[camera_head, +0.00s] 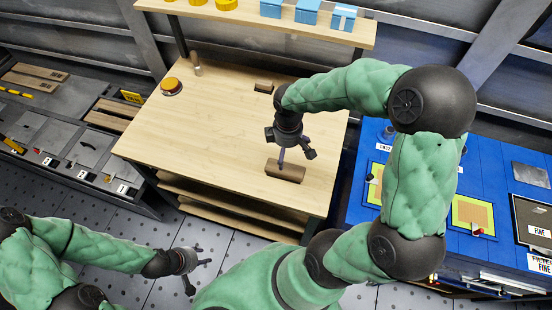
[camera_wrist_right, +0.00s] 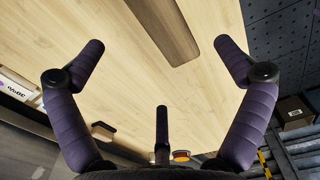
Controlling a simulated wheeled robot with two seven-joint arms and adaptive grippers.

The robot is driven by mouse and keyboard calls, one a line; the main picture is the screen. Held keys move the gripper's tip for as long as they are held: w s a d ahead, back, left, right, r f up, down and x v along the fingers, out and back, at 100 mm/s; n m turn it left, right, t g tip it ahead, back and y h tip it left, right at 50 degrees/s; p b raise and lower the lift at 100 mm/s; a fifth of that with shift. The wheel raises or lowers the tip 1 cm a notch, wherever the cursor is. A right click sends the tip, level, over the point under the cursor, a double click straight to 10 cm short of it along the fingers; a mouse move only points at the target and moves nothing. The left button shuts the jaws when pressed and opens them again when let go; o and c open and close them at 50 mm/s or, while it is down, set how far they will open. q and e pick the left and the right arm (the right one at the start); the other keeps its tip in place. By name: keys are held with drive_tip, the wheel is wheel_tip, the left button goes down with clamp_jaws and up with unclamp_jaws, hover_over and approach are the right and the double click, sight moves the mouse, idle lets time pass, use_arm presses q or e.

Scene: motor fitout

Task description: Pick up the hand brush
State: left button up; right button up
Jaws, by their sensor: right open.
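The hand brush appears to be the brown wooden block (camera_head: 286,171) lying near the front right of the wooden table. Its long brown back (camera_wrist_right: 164,28) also shows at the top of the right wrist view, cut off by the frame edge. My right gripper (camera_head: 290,150) is above the table, just over the brush, with its fingers spread; one finger overlaps the brush in the head view. In the wrist view, the fingers (camera_wrist_right: 163,70) are apart with nothing between them. My left gripper (camera_head: 196,269) is low, in front of the table over the floor, open and empty.
The wooden table (camera_head: 190,125) is mostly clear. A small dark block (camera_head: 263,87) lies at the back. A shelf (camera_head: 240,17) with blue boxes is behind. A blue bench (camera_head: 357,198) stands right.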

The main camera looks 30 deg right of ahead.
sight(286, 165)
wheel_tip(286, 165, down, 6)
drive_tip(key=shift+r+b, duration=0.15)
drive_tip(key=shift+b, duration=0.75)
wheel_tip(286, 165, down, 5)
drive_tip(key=shift+d+f+b, duration=0.1)
drive_tip(key=shift+b, duration=1)
drive_tip(key=c, duration=1.4)
